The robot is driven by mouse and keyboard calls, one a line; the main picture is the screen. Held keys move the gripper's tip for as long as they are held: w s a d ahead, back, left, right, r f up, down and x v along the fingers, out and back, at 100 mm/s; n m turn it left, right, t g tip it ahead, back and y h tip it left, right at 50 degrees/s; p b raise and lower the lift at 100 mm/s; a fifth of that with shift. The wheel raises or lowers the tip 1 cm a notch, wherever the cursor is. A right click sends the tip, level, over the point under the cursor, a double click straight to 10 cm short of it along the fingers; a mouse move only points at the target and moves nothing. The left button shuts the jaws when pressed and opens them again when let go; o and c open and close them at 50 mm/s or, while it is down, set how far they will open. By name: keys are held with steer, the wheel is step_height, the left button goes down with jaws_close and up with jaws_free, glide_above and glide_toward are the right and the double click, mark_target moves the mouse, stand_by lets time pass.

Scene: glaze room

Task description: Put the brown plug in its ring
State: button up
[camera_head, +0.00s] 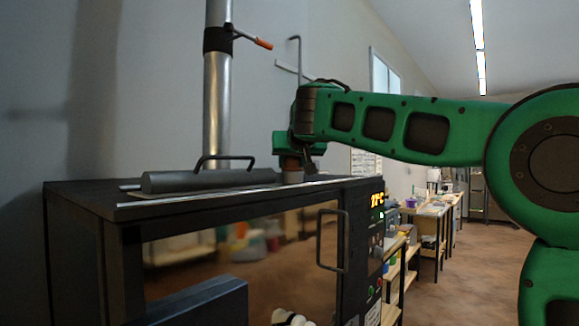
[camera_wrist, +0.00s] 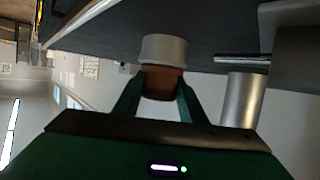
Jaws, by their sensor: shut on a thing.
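The brown plug (camera_wrist: 163,86) is between the fingers of my gripper (camera_wrist: 158,98) in the wrist view, and the fingers are shut on it. In the head view my gripper (camera_head: 297,160) points down over the top of the black oven. A pale grey ring (camera_wrist: 163,49) stands on that top, in line with the plug and directly below it; it also shows in the head view (camera_head: 292,177). The plug's lower end meets the ring's rim. I cannot tell how far it sits inside, as that end is hidden.
The black oven (camera_head: 85,190) has a grey bar with a handle (camera_head: 205,180) on its top, left of the ring. A metal pipe (camera_head: 217,110) with an orange-tipped lever rises behind. Shelves and tables (camera_head: 430,212) stand at the right, beside open floor.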

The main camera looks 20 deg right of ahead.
steer(key=shift+f, duration=0.15)
steer(key=o, duration=1.1)
steer(key=shift+s+r, duration=0.15)
steer(key=shift+r, duration=0.1)
steer(key=v, duration=1.1)
steer(key=shift+s, duration=0.4)
